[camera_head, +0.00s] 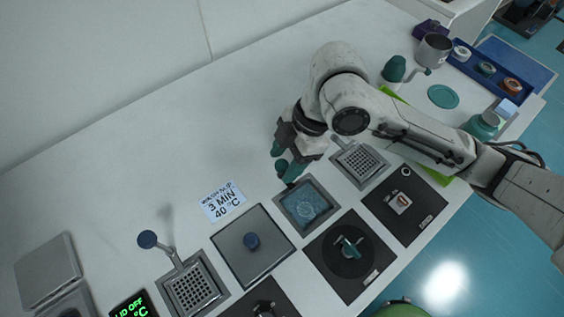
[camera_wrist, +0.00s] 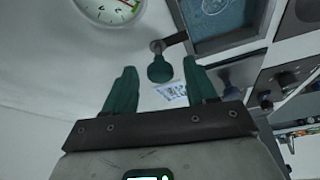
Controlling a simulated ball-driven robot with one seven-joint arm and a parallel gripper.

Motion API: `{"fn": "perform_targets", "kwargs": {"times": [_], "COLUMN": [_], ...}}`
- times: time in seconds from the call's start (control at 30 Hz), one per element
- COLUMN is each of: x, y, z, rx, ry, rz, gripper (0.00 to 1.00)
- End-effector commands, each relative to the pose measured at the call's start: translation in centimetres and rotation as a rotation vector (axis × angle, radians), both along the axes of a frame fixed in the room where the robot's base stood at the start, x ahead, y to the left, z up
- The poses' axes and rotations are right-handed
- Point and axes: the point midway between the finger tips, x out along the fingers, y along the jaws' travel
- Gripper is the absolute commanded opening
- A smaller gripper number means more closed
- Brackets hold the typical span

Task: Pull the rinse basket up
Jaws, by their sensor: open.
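The rinse basket appears to be the one down in the square metal basin of blue liquid (camera_head: 307,205); the liquid blurs its shape. The basin also shows at the top of the wrist view (camera_wrist: 215,18). A dark green ball knob (camera_wrist: 160,69) on a short bracket stands at the basin's edge. My gripper (camera_head: 284,160) is over the table just behind the basin. Its green fingers are open, and in the wrist view (camera_wrist: 160,75) the knob shows in the gap between them, near the tips. I cannot tell whether they touch it.
A grey lidded basin with a blue knob (camera_head: 252,242) is at the left. A perforated basket (camera_head: 193,290) with a blue-knobbed handle is further left, another perforated basket (camera_head: 359,162) right. Black panels with valves (camera_head: 350,254) lie in front. A white sign (camera_head: 223,202) lies behind.

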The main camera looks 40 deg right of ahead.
Motion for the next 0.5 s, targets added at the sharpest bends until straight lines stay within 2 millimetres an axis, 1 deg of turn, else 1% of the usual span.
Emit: {"fn": "perform_targets", "kwargs": {"times": [0.03,0.2,0.5], "x": [0.1,0.2,0.3], "y": [0.2,0.7,0.8], "z": [-0.7,-1.8,-2.0], "rx": [0.001,0.0,0.0], "ry": [0.001,0.001,-0.001], "rz": [-0.001,-0.002,-0.001], "gripper": [0.56,0.56,0.56]}}
